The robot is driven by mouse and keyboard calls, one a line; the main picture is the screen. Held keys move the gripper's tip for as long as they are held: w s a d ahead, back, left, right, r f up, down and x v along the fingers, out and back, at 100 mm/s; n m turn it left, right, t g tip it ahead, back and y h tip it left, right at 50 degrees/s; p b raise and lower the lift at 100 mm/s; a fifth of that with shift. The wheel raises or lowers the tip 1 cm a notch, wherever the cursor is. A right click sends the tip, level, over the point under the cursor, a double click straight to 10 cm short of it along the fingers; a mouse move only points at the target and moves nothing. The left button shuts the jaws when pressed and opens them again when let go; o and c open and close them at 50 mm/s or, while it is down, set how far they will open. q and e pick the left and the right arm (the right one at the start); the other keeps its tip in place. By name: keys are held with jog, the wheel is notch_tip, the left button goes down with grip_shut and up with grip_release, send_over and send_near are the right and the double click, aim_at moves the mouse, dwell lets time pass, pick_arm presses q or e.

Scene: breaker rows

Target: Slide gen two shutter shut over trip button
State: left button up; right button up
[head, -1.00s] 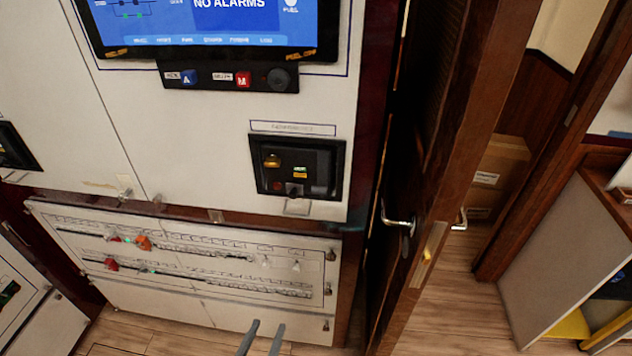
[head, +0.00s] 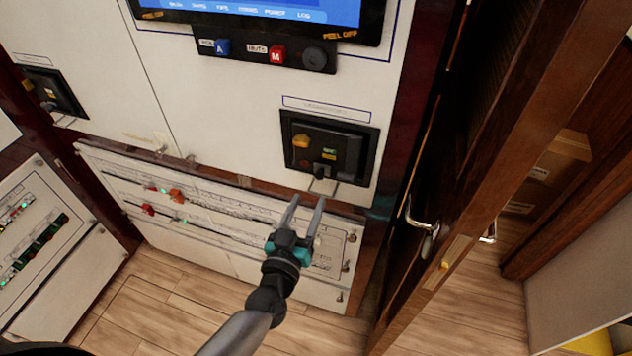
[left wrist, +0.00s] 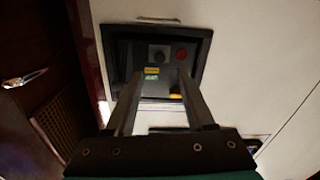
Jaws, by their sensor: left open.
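A black recessed breaker unit (head: 350,155) sits in the white cabinet front; its label is too small to read. It holds a yellow handle (head: 301,140), green and yellow indicators, a small red button (head: 305,163) and a dark knob (head: 320,172). The red button (left wrist: 181,55) shows uncovered in the left wrist view, beside the dark knob (left wrist: 156,54). I cannot make out the shutter for certain. My left gripper (head: 306,200) is open and empty, its fingers pointing up just below the unit. Its fingertips (left wrist: 160,76) overlap the unit in the left wrist view. My right gripper is not in view.
A similar breaker unit (head: 68,96) is at the left. Below is a panel with several small switches (head: 175,196). Above is a strip with a blue and a red button (head: 277,55) under a screen. A wooden door with a handle (head: 420,222) stands open at the right.

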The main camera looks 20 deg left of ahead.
aim_at(318, 177)
pick_arm(q)
jog(key=w, duration=0.6)
jog(key=shift+w, duration=0.35)
jog(key=shift+c, duration=0.3)
grip_shut()
dwell(0.9)
